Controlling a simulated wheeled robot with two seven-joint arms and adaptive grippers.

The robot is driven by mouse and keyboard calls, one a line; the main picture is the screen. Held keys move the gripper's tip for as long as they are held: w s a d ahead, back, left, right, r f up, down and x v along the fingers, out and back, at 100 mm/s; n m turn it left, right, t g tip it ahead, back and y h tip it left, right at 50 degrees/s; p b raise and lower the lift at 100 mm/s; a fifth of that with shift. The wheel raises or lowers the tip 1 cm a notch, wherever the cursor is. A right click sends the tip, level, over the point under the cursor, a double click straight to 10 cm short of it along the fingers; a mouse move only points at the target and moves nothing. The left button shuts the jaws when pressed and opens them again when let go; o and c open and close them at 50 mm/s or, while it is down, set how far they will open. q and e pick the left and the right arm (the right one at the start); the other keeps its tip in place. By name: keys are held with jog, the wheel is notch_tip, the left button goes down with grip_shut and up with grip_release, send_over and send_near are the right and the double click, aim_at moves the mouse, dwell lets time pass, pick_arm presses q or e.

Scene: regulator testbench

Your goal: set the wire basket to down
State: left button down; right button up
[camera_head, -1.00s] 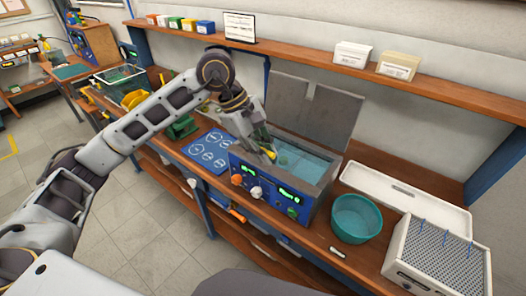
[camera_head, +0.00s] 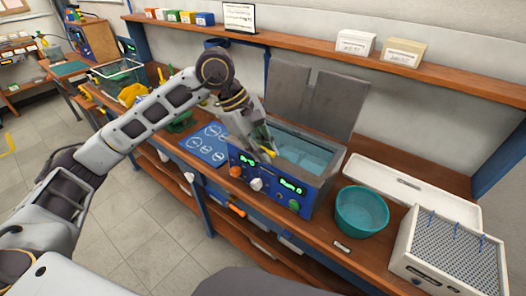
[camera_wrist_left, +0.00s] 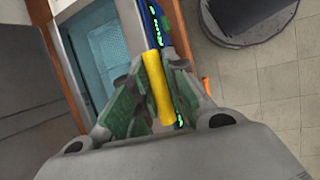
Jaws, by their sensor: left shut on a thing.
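The blue-fronted bath (camera_head: 322,185) stands open on the bench with liquid in its tank. The wire basket's yellow handle (camera_wrist_left: 157,88) lies between the green finger pads of my left gripper (camera_wrist_left: 150,95), which is shut on it. In the head view the left gripper (camera_head: 266,148) is at the tank's front left rim, above the control panel. The basket's body is hard to make out; a fine mesh-like texture (camera_wrist_left: 112,55) shows in the tank in the wrist view. My right gripper is not in view.
The raised grey lid (camera_head: 318,100) stands behind the tank. To the right are a teal bowl (camera_head: 361,212), a white tray (camera_head: 445,207) and a white perforated box (camera_head: 450,255). A blue mat (camera_head: 205,145) lies to the left. A shelf (camera_head: 320,52) runs above.

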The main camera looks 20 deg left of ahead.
pick_arm(q)
jog(key=shift+f, duration=0.2)
jog(key=c, duration=1.7)
grip_release()
jog(key=shift+c, duration=0.2)
jog(key=shift+o, duration=1.4)
jog(key=shift+w, duration=0.15)
jog(key=v, duration=1.2)
